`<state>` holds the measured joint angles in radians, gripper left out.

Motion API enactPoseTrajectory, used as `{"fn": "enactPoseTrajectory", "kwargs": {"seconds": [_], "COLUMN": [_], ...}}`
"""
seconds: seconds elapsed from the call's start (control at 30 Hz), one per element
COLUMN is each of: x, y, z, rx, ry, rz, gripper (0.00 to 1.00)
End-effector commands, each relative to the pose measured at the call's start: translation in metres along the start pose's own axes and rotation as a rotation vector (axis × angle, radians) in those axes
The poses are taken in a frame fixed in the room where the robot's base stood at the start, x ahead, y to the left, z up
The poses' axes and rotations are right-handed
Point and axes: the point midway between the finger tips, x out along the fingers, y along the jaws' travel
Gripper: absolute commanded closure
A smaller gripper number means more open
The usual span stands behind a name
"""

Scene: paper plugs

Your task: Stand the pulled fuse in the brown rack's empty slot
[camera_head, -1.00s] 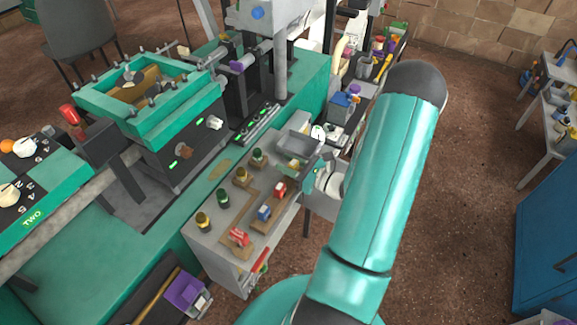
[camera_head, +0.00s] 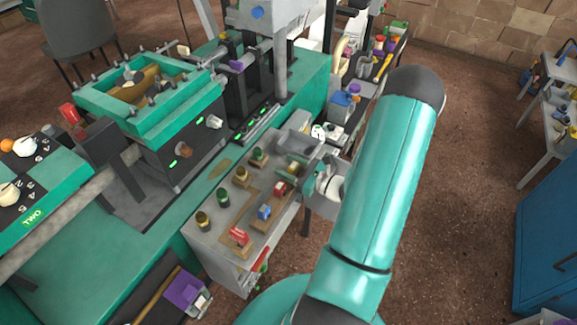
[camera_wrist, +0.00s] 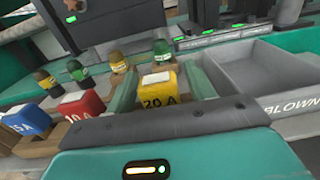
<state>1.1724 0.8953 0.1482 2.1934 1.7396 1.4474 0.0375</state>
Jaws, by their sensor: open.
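A yellow fuse (camera_wrist: 160,95) marked 20 A stands between the green fingers of my gripper (camera_wrist: 162,90) in the wrist view. My gripper is open, with a finger on either side of it. Brown wood shows close behind the fuse; its foot is hidden by the gripper body, so I cannot tell how it is seated. A red fuse (camera_wrist: 82,105) and a blue fuse (camera_wrist: 25,120) stand to its left. In the head view the brown rack (camera_head: 251,223) holds a blue fuse (camera_head: 264,212) and red fuses (camera_head: 280,188). My gripper (camera_head: 322,174) is at its far right end. No empty slot shows clearly.
A grey tray marked BLOWN (camera_wrist: 255,70) lies just right of my gripper. Several capped green and yellow fuses (camera_head: 222,196) stand in a row behind the rack. A green machine (camera_head: 150,100) rises behind the bench. Open floor lies to the right.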

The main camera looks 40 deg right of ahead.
Motion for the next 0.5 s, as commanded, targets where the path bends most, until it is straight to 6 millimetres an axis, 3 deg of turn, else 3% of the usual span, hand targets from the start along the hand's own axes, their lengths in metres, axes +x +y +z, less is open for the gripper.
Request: {"fn": "enactPoseTrajectory", "kwargs": {"seconds": [0.17, 0.5], "x": [-0.023, -0.098], "y": [-0.001, 0.001], "z": [0.0, 0.0], "rx": [0.0, 0.0], "ry": [0.002, 0.001], "rz": [-0.004, -0.005], "gripper": [0.46, 0.46]}}
